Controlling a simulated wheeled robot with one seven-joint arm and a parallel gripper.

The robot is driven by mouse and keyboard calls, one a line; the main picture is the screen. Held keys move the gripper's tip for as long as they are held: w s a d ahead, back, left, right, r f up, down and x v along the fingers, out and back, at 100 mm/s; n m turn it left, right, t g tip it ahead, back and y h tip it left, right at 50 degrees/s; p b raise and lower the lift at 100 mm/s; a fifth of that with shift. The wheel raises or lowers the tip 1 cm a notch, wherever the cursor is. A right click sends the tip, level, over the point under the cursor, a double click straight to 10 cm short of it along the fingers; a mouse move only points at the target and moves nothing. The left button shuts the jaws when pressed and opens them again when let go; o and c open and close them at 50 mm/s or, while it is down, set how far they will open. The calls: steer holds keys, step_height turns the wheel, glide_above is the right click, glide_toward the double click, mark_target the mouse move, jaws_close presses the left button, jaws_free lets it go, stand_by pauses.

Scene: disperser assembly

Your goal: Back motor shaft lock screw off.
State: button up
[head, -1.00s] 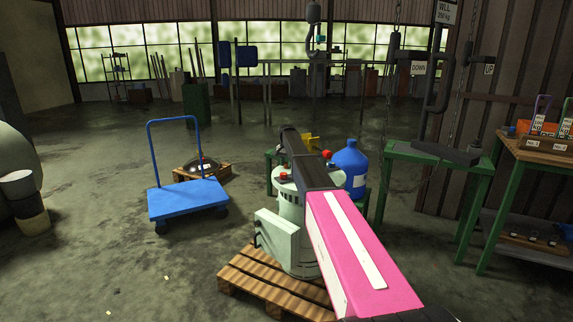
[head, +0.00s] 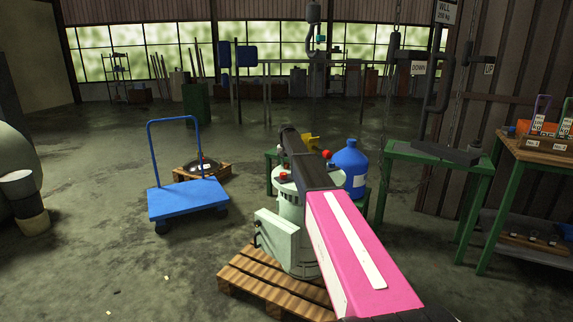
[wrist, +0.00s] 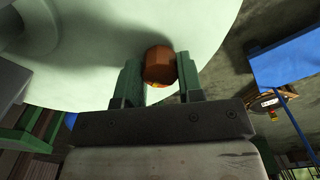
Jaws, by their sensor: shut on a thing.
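In the wrist view my gripper (wrist: 158,76) has its two green fingers on either side of an orange-brown, faceted lock screw (wrist: 158,61) and is shut on it. The screw is at the pale green motor housing (wrist: 205,25); whether it is still seated in it I cannot tell. In the head view the pale green machine (head: 299,232) stands upright on a wooden pallet (head: 262,281). My arm hides part of the top, and the gripper's fingertips are not visible there.
A blue cart (head: 188,199) stands to the left, near a small pallet with a dark round part (head: 203,165). A blue bottle (head: 351,168) stands close behind the machine. A green table (head: 440,155) and a wooden workbench (head: 540,150) are at the right. The left floor is mostly clear.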

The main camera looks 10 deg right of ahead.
mark_target(286, 163)
steer(key=o, duration=0.9)
step_height(286, 163, up, 11)
steer(key=shift+f, duration=0.1)
steer(key=shift+s, duration=0.1)
